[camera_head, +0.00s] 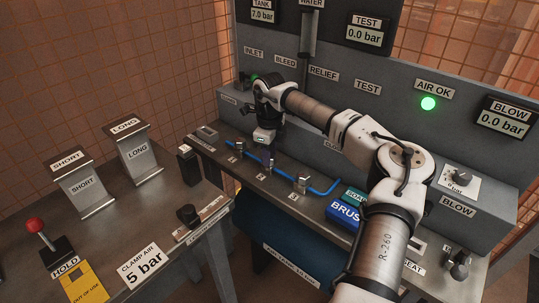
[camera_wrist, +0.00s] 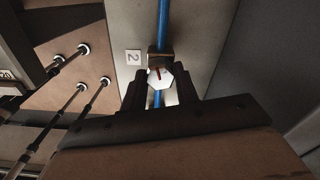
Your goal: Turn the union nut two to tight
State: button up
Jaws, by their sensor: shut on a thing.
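Union nut two (camera_wrist: 160,76) is a pale hexagon with a red mark on its face, on the blue pipe (camera_wrist: 163,22) beside the label "2" (camera_wrist: 133,58). My gripper (camera_wrist: 160,92) is shut on this nut, with one dark finger on each side of it. In the head view my gripper (camera_head: 267,158) points down at the middle fitting on the blue pipe (camera_head: 322,190); it hides most of the nut there.
Neighbouring fittings stand close on both sides, one to the left (camera_head: 240,147) and one to the right (camera_head: 302,183). The grey panel (camera_head: 330,105) rises right behind. The TEST gauge (camera_head: 367,31) reads 0.0 bar.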

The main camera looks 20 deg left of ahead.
jog(key=shift+m, duration=1.1)
jog(key=o, duration=1)
jog(key=shift+r, duration=0.1)
notch_tip(320, 180, up, 14)
jog(key=shift+f+b, duration=0.1)
jog(key=shift+b, duration=0.95)
jog(key=shift+f, duration=0.1)
